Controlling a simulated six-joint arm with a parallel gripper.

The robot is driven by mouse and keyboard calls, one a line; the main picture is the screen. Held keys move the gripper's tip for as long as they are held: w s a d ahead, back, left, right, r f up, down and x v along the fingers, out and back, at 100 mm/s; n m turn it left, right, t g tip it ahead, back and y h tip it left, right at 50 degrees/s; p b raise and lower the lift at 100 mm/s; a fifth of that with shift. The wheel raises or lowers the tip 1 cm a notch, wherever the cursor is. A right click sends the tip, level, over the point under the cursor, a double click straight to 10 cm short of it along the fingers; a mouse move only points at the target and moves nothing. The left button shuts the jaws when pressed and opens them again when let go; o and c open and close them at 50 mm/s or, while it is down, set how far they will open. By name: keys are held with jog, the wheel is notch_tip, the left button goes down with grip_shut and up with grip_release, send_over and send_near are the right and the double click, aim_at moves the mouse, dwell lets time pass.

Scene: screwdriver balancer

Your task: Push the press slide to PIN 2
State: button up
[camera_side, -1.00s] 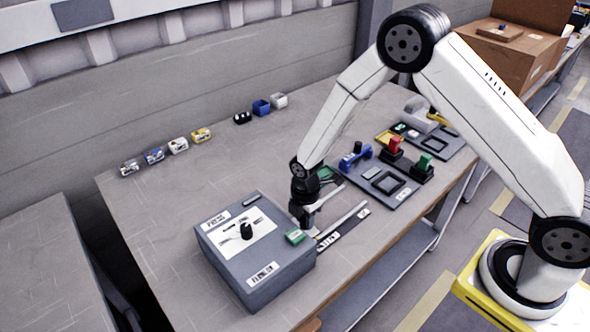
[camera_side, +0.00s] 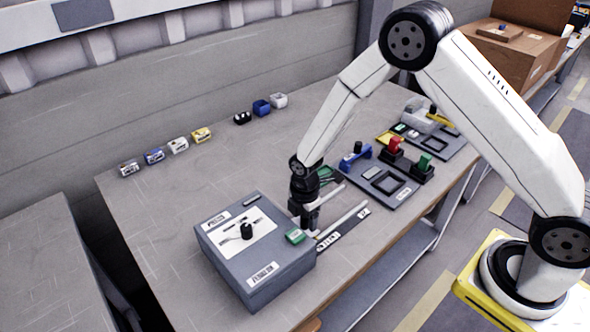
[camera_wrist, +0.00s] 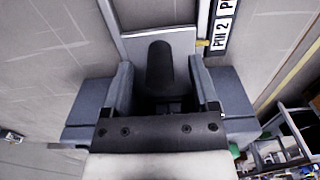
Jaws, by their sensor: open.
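The press slide (camera_wrist: 185,42) is a light grey plate with an upright black knob (camera_wrist: 160,65), in the wrist view. My gripper (camera_wrist: 161,85) is open, with one finger on each side of the knob; whether either finger touches it I cannot tell. A small yellow pointer (camera_wrist: 202,43) on the slide's right edge lies beside the lower part of the PIN 2 label (camera_wrist: 220,34). In the side view my gripper (camera_side: 308,218) is low over the rails (camera_side: 341,221) and hides most of the slide. The label strip (camera_side: 350,228) runs alongside.
A grey box with a black dial (camera_side: 255,262) stands close to the left of my gripper. A dark fixture plate (camera_side: 385,184) with red and green handles is to the right. Small coloured blocks line the table's back.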

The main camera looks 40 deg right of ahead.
jog(key=shift+r, duration=3.15)
